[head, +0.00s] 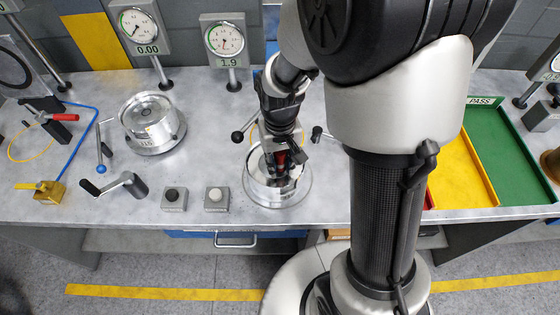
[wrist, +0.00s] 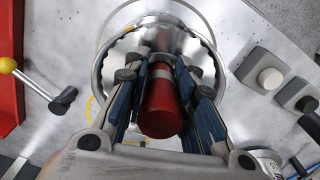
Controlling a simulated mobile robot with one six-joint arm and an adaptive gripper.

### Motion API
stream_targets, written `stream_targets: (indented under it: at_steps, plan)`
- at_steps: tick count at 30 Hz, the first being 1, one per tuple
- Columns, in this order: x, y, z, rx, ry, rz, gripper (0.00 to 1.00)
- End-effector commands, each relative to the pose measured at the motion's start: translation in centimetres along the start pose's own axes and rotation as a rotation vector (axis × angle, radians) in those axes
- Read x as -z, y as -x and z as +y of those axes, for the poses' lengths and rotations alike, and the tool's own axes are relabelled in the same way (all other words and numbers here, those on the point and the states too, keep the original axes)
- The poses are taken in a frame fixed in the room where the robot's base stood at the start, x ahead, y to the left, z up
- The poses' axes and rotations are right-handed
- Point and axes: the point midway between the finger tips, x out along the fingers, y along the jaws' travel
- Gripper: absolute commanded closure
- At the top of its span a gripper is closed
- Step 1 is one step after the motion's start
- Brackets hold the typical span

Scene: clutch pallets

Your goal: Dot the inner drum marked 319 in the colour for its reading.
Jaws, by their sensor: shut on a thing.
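My gripper (head: 281,168) is shut on a red pen (wrist: 162,108), a thick red cylinder with a pale band. It holds the pen pointing down into a round silver drum (head: 262,193) on the bench, which also shows in the wrist view (wrist: 108,66). I cannot tell whether the pen's tip touches the drum. My gripper and the pen hide much of its inside. A second silver drum (head: 150,112) sits on a round base at the left. It bears a small dark mark, too small to read surely. The gauge display (head: 229,62) behind the gripped-over drum reads 1.9.
A gauge (head: 138,27) at the left shows 0.00. A black button (head: 173,197) and a white button (head: 216,194) stand left of the drum. Yellow (head: 462,175) and green (head: 505,150) trays lie at the right. A crank (head: 115,187) lies near the front edge.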

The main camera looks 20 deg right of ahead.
Motion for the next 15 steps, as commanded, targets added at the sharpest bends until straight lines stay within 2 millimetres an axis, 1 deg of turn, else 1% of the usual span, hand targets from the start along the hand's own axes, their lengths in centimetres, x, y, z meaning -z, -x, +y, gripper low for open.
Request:
stream_targets:
  at_steps: [15]
  plan:
    - [0.0, 4.3, 0.0, 0.0, 0.0, 0.001, 1.0]
